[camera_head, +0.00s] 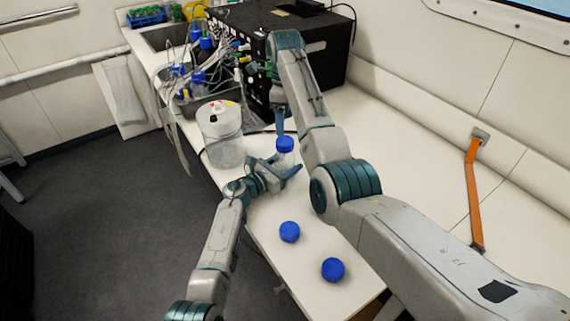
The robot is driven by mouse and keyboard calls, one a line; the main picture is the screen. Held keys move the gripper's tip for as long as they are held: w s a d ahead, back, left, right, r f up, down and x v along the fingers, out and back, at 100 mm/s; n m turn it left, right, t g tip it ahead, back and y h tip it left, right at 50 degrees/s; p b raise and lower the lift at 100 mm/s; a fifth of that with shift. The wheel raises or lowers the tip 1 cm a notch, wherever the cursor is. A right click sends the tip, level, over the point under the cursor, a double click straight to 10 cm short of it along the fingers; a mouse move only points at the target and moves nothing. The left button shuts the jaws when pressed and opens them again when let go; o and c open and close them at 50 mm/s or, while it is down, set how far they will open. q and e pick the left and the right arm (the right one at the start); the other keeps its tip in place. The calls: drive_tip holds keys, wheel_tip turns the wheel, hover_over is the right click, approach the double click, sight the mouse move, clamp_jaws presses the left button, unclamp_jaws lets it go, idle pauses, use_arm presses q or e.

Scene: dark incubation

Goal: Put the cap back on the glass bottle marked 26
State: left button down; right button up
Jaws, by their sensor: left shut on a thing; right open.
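A small clear glass bottle (284,161) stands on the white bench, with a blue cap (285,144) at its top. I cannot tell whether the cap is seated or only resting there, and no number is readable. My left gripper (283,174) is shut on the bottle's body, low down. My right gripper (280,122) is open, pointing down just above and behind the blue cap; it appears empty. Two more round blue caps, one nearer (333,270) and one farther (289,231), are on the front of the bench; whether bottles are under them is unclear.
A large clear jar (222,150) with a white lid stands left of the bottle. Behind are a metal tray (203,103) of blue-capped bottles with tangled tubing, and a black box unit (322,52). The bench (385,150) is clear on the right.

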drive_tip(key=shift+r, duration=2.2)
use_arm(q)
drive_tip(key=shift+c, duration=1.6)
unclamp_jaws()
drive_tip(key=b+v, duration=0.2)
drive_tip(key=v, duration=0.7)
drive_tip(key=shift+s+a, duration=0.65)
use_arm(e)
drive_tip(key=shift+f, duration=1.15)
